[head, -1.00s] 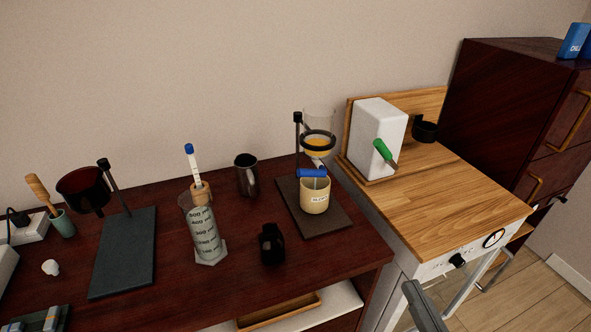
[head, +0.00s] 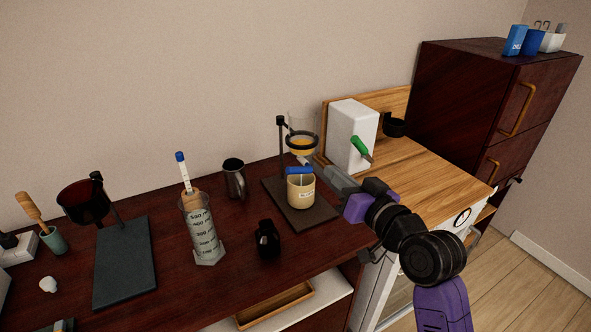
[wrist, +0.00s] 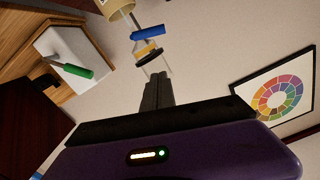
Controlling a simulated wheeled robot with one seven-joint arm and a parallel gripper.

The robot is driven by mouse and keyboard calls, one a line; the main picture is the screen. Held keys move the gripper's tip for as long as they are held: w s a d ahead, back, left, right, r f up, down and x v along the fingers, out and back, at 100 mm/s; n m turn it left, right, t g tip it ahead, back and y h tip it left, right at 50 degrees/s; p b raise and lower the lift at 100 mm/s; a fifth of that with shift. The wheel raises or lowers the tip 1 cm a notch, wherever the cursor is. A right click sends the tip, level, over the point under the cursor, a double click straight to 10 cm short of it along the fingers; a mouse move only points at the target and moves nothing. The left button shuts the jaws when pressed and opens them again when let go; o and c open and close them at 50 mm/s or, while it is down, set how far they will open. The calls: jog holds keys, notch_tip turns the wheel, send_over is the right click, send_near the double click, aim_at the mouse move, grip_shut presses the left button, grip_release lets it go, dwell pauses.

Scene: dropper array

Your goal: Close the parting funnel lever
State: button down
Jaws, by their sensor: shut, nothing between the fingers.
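The parting funnel (head: 302,143), clear with amber liquid, hangs in a ring on a dark stand above a tan beaker (head: 301,190). Its blue lever (head: 299,170) lies roughly level just above the beaker. In the wrist view the lever (wrist: 148,33) is beyond the fingertips, near the top, beside the beaker (wrist: 113,7). My gripper (head: 330,172) is shut and empty, to the right of the lever and apart from it. Its closed fingers also show in the wrist view (wrist: 158,77).
A white box with a green-handled tool (head: 361,148) stands behind my arm on the wooden counter (head: 440,182). A graduated cylinder (head: 203,233), dark bottle (head: 267,240) and metal mug (head: 234,180) stand left of the funnel stand (head: 318,216).

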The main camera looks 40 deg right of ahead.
jog(key=p, duration=0.3)
send_over(297, 168)
jog(key=s, duration=0.4)
jog(key=f, duration=0.2)
jog(key=w+f, duration=0.1)
jog(key=f, duration=0.1)
jog(key=shift+f, duration=0.15)
